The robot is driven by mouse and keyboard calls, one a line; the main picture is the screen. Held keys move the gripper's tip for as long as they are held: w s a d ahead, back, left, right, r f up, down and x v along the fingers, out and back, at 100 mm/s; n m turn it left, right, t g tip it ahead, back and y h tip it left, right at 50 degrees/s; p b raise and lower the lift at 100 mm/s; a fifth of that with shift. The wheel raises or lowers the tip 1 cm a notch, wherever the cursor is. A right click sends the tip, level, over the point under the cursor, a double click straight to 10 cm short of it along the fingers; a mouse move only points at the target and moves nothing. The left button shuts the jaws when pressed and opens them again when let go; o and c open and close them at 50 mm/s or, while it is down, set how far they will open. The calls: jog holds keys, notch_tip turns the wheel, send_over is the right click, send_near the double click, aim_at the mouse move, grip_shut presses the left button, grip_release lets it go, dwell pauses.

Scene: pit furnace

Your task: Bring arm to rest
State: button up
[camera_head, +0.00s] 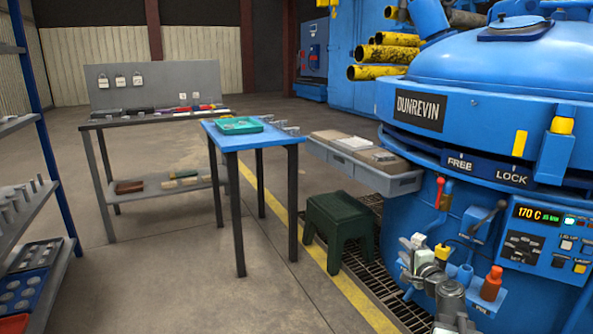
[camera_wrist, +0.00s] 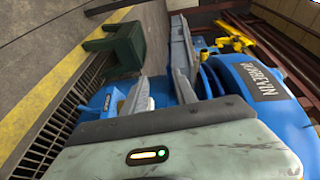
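My gripper (camera_wrist: 161,88) shows in the wrist view. Its two pale fingers stand apart with a gap between them, and I see nothing held. The grey-green wrist housing (camera_wrist: 215,150) with a small lit indicator fills the bottom of that view. Beyond the fingers are the blue furnace (camera_wrist: 225,75) and grey bins (camera_wrist: 181,50), seen tilted.
The blue furnace (camera_head: 480,80) fills the right side, its panel reading 170 C. A blue table (camera_head: 255,138) holds a teal tray (camera_head: 239,125). Shelves (camera_head: 35,215) stand left.

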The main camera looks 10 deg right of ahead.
jog(key=w+a+n+g+y+p, duration=0.25)
jog(key=a+n+y, duration=0.2)
jog(key=a, duration=1.15)
jog(key=s+a+f+n+g+y+p, duration=0.1)
jog(key=s+a+f+n+g, duration=0.25)
jog(key=a, duration=0.45)
jog(key=s+a+f+n+g+y+p, duration=0.1)
jog(key=s+a+f+n+g, duration=0.15)
jog(key=a+n, duration=0.4)
jog(key=s+a+f+n+g+h+p, duration=0.1)
jog(key=s+a+f+g+h, duration=0.25)
jog(key=s+f, duration=0.25)
jog(key=s+d+f+n+g+h, duration=0.25)
jog(key=s+d+g, duration=0.25)
jog(key=s+d, duration=0.3)
notch_tip(320, 180, up, 38)
jog(key=p, duration=3.7)
jog(key=shift+a+m+p, duration=0.2)
jog(key=shift+m+p, duration=0.2)
jog(key=shift+h, duration=0.25)
